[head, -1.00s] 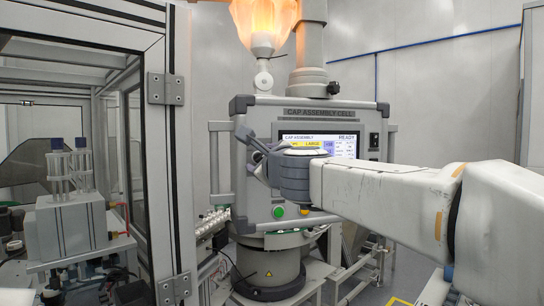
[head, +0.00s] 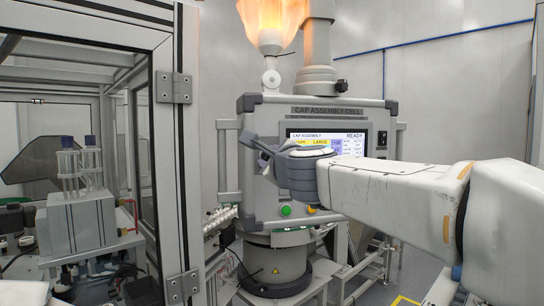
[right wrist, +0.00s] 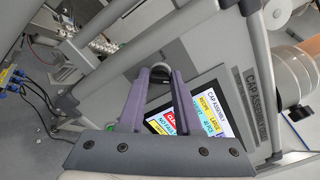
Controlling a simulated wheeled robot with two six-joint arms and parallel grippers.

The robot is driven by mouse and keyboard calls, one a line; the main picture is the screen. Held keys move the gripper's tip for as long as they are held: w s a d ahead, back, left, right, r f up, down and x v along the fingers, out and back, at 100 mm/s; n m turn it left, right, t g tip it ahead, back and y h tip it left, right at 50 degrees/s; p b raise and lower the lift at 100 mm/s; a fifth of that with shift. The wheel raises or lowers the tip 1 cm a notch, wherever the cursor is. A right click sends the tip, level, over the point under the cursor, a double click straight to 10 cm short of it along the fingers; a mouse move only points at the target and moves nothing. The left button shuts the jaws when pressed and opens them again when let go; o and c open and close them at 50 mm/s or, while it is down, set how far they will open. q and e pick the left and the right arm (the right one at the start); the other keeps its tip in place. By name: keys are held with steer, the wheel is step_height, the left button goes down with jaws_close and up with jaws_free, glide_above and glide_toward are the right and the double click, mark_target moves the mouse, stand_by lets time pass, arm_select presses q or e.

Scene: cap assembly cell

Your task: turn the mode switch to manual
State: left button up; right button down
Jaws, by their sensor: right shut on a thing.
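The control panel (head: 262,207) carries the mode switch, which my right gripper hides in the head view. My right gripper (head: 257,155) is at the panel's left part, just left of the lit screen (head: 347,147). In the right wrist view, a small round knob with a pale rim, apparently the mode switch (right wrist: 158,68), sits between the tips of my right gripper (right wrist: 158,76). The gripper is shut on it. The switch's pointer and labels cannot be read. My left gripper is not in view.
A green button (head: 285,211) and a yellow one (head: 311,209) sit below the gripper. A glazed guard frame (head: 165,150) stands at the left. A glowing orange funnel-shaped part (head: 270,22) is above the panel.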

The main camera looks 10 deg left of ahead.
steer(key=n+p, duration=0.1)
steer(key=n, duration=0.3)
steer(key=n+p, duration=0.1)
steer(key=n, duration=0.4)
steer(key=shift+p, duration=0.3)
steer(key=n+p, duration=0.2)
steer(key=n, duration=0.3)
steer(key=shift+f, duration=0.1)
steer(key=shift+f+n+p, duration=0.1)
steer(key=shift+n+p, duration=0.3)
steer(key=shift+n, duration=0.8)
steer(key=c, duration=0.6)
jaws_free()
